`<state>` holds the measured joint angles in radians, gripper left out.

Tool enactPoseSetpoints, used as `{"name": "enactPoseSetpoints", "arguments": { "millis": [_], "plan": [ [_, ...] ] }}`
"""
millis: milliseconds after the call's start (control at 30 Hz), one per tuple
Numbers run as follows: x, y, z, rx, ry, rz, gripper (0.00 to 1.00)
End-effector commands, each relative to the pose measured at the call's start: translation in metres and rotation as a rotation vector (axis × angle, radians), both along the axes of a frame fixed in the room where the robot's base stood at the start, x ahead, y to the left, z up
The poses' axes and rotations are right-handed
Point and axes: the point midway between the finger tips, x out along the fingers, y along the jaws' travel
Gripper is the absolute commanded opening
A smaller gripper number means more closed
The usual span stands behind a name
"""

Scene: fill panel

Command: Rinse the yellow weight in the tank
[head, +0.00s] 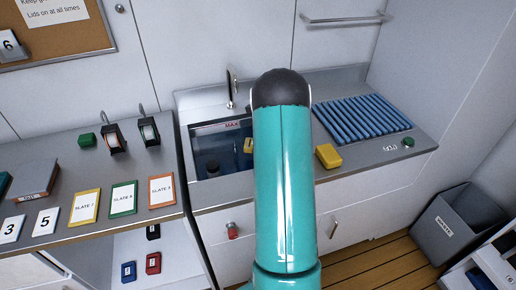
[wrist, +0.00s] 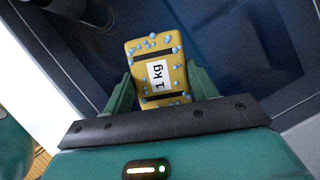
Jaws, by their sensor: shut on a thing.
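The yellow weight (wrist: 158,50), labelled "1 kg", has two dark bands and several pale blue spots on its face. My gripper (wrist: 160,77) is shut on it, with one green finger on each side. In the wrist view the blue inside of the tank (wrist: 235,45) lies behind the weight. In the head view the tank (head: 207,143), marked "MAX", is sunk in the counter. A small part of the weight (head: 248,146) shows there beside my arm. My arm hides the gripper and the tank's right part. I cannot tell whether the weight touches the water.
A tap (head: 231,88) stands behind the tank. A yellow block (head: 328,156) lies on the counter right of my arm, in front of a blue ribbed rack (head: 362,118). A dark cylinder (head: 212,168) shows in the tank. Slate cards (head: 123,198) lie on the left counter.

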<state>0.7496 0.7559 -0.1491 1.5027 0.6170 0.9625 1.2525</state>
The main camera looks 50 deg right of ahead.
Motion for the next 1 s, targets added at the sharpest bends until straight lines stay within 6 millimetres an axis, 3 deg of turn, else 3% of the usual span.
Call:
{"name": "enactPoseSetpoints", "arguments": {
  "millis": [800,1000],
  "plan": [
    [0.001,0.0,0.09,-0.003,-0.005,0.001,0.0],
    [0.001,0.0,0.098,-0.002,-0.003,0.001,0.0]
  ]
}}
